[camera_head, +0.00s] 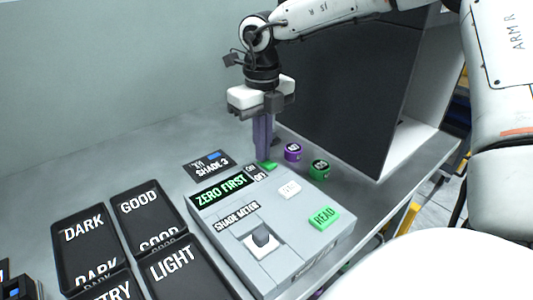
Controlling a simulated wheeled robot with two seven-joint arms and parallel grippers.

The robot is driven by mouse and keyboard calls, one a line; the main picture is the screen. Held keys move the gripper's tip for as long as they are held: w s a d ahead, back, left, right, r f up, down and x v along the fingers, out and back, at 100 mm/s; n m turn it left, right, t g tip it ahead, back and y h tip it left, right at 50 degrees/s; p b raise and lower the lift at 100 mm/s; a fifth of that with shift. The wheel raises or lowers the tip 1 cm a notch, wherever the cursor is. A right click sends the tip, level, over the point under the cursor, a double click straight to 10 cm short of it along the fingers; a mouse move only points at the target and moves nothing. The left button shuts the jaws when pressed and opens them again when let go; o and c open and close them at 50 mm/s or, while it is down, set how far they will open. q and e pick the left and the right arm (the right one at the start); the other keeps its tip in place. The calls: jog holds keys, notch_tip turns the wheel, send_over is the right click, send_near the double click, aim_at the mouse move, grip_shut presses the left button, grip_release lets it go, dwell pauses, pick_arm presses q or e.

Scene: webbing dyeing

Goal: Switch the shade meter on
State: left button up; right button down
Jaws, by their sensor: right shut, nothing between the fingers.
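The shade meter (285,255) is a grey box on the table. Its display (224,187) is lit and reads "ZERO FIRST" in green letters. A green power switch (269,166) sits at the meter's far corner, beside small ON/OFF-style labels that are hard to read. My right gripper (264,157) points straight down with its purple fingers shut and empty, the tips at or just above that switch. I cannot tell whether they touch it, and they partly hide it. My left gripper is not in view.
On the meter are a green READ button (323,217), a pale button (290,189) and a dark sample port (262,240). A SHADE-3 card (207,166) lies behind. Purple (292,152) and green (319,169) round containers stand right. Black labelled trays (148,215) fill the left.

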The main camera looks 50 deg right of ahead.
notch_tip(320, 180, up, 7)
jog(key=p, duration=0.3)
jog(key=shift+p, duration=0.35)
jog(key=shift+s+f, duration=0.1)
dwell(0.5)
